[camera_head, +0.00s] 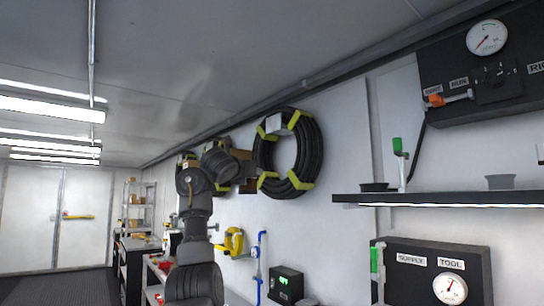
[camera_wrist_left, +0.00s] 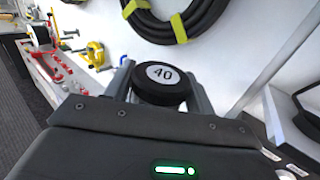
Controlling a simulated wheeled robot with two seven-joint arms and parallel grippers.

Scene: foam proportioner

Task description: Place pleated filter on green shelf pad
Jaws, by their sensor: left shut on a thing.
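My left gripper (camera_wrist_left: 160,88) is shut on a round black piece (camera_wrist_left: 160,92) with a white label reading "40". The piece sits between the two fingers in the left wrist view; I see its labelled end, and no pleats show, so I cannot tell whether it is the pleated filter. In the head view my left arm rises at centre left, and its fingertips and load are not clear. A dark wall shelf (camera_head: 440,199) is at the right of the head view. No green pad shows on it; its top is seen nearly edge-on. My right gripper is not in view.
On the shelf stand a low black dish (camera_head: 378,187) and a grey cup (camera_head: 500,182). Gauge panels (camera_head: 440,275) lie below and above. A coiled black hose (camera_head: 287,150) hangs on the wall behind my arm.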

